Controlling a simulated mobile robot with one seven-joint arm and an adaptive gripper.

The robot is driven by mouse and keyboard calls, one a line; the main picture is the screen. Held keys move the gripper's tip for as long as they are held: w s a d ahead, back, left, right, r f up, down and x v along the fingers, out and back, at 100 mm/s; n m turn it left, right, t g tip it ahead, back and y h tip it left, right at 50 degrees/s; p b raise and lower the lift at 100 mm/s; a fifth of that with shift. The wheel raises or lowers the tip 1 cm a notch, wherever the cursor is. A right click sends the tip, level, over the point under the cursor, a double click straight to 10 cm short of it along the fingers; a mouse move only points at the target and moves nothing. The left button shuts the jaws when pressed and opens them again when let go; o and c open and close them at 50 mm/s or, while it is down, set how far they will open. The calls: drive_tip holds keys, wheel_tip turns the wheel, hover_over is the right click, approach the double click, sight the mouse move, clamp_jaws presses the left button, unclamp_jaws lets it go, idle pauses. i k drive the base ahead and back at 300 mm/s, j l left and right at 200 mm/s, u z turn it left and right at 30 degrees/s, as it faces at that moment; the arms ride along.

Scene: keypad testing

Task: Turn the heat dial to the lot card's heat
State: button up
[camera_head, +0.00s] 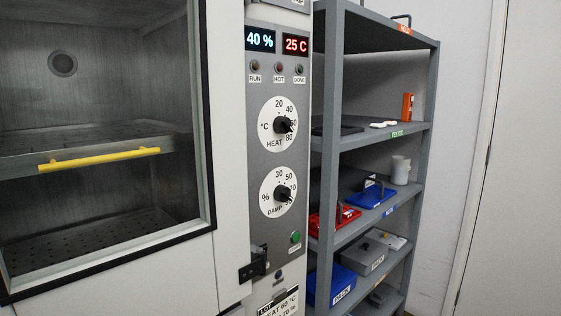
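The heat dial (283,125) is a black knob on a white round face marked 20, 40, 60 and 80, with °C and HEAT. Its knob juts to the right and partly covers the 60 mark, so the exact setting is hard to read. The lot card (279,303) is at the bottom of the panel, cut off by the picture edge. My gripper is not in view.
Below is the damp dial (281,194). Displays above read 40 % (260,40) and 25 C (296,45). A glass door (100,110) is left, with a black latch (253,265) and a green button (295,237) nearby. A grey shelf (430,150) with boxes stands right.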

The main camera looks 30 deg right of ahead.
sight(282, 124)
drive_tip(key=z, duration=0.85)
